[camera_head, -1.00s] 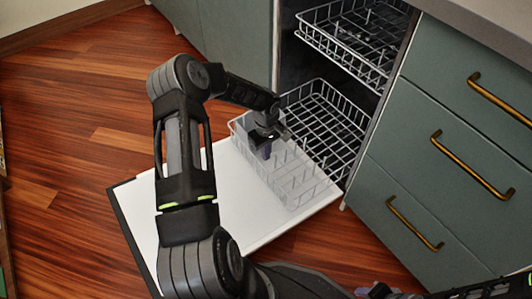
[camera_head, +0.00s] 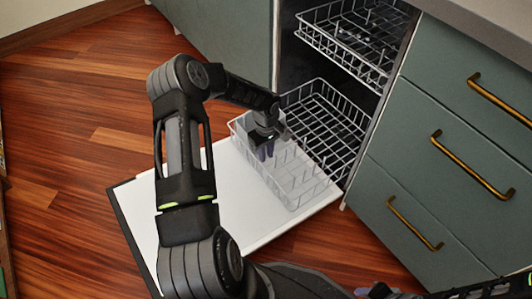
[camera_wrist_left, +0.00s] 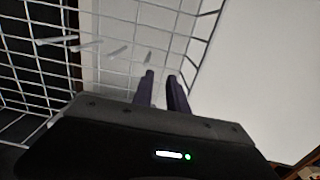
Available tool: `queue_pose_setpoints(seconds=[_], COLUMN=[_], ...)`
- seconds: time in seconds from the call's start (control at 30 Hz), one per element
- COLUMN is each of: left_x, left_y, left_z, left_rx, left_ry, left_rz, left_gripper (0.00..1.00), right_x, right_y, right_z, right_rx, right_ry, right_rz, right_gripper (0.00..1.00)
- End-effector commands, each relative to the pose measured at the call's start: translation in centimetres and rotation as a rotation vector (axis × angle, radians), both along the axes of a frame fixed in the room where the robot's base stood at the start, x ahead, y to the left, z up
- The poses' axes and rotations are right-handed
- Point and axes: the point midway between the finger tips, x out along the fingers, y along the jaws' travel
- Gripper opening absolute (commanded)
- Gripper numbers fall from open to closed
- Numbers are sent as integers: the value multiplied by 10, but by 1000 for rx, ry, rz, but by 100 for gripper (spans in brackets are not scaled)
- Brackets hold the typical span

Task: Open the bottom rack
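The bottom rack (camera_head: 338,118) is a wire rack standing partly out of the dishwasher, over the white lowered door (camera_head: 245,218). Its front part holds a pale basket with dividers (camera_head: 292,182). In the left wrist view, the rack's wires (camera_wrist_left: 150,22) fill the upper left. My left gripper (camera_head: 265,152) points down inside the rack near its outer left end. In the wrist view its two dark fingers (camera_wrist_left: 160,88) stand apart with a narrow gap, and nothing shows between them. Dark parts of my right arm show at the bottom right edge; its fingers cannot be made out.
The upper rack (camera_head: 352,45) sits above, partly out. Green drawers with brass handles (camera_head: 470,165) stand close on the right. A green cabinet front (camera_head: 235,40) is on the left. The wooden floor (camera_head: 80,120) is clear at left.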

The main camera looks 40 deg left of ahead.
Motion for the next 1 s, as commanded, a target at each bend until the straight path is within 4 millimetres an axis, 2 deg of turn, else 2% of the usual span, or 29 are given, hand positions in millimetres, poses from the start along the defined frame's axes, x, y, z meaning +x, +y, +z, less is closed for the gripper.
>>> queue_pose_setpoints(seconds=[0.1,0.43,0.57,0.8,1.0], left_x=[0,0,0,0,0], left_y=[0,0,0,1,0], left_z=[0,7,24,64,78], left_rx=[0,1,2,3,0], left_ry=[0,0,-1,-2,0], left_rz=[0,0,-1,-1,-1], left_gripper=[26,26,26,26,26], right_x=[0,0,-1,-4,-5], right_y=[0,0,0,-1,-1], right_z=[0,3,11,27,31], right_rx=[0,0,1,2,3], right_ry=[0,1,3,11,14], right_rz=[0,0,1,5,7], right_gripper=[36,36,36,36,36])
